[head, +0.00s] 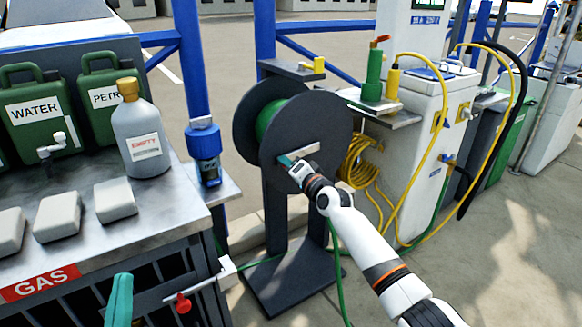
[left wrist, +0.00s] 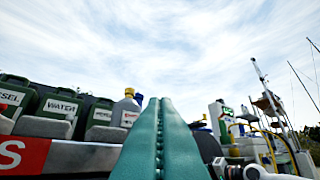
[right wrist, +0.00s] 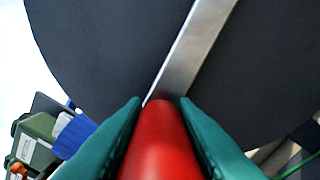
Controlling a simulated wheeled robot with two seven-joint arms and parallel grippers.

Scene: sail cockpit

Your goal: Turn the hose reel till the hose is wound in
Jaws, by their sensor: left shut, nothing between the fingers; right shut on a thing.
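The hose reel (head: 322,118) has two dark discs on a dark stand. Some green hose (head: 268,118) shows between the discs, and more green hose (head: 337,275) hangs below and runs along the ground. A pale crank bar (head: 300,153) crosses the front disc; it also shows in the right wrist view (right wrist: 195,45). My right gripper (head: 287,161) is at the bar's left end. Its teal fingers are shut on the red crank handle (right wrist: 160,148) in the right wrist view. My left gripper (head: 119,290) is shut and empty, low beside the bench, away from the reel.
A metal bench (head: 90,235) at left carries green jerrycans (head: 35,110) and a grey bottle (head: 140,140). A red-knobbed valve (head: 183,303) juts from its front. A white pedestal (head: 425,150) with a yellow hose (head: 362,165) stands right of the reel. Open paving lies at lower right.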

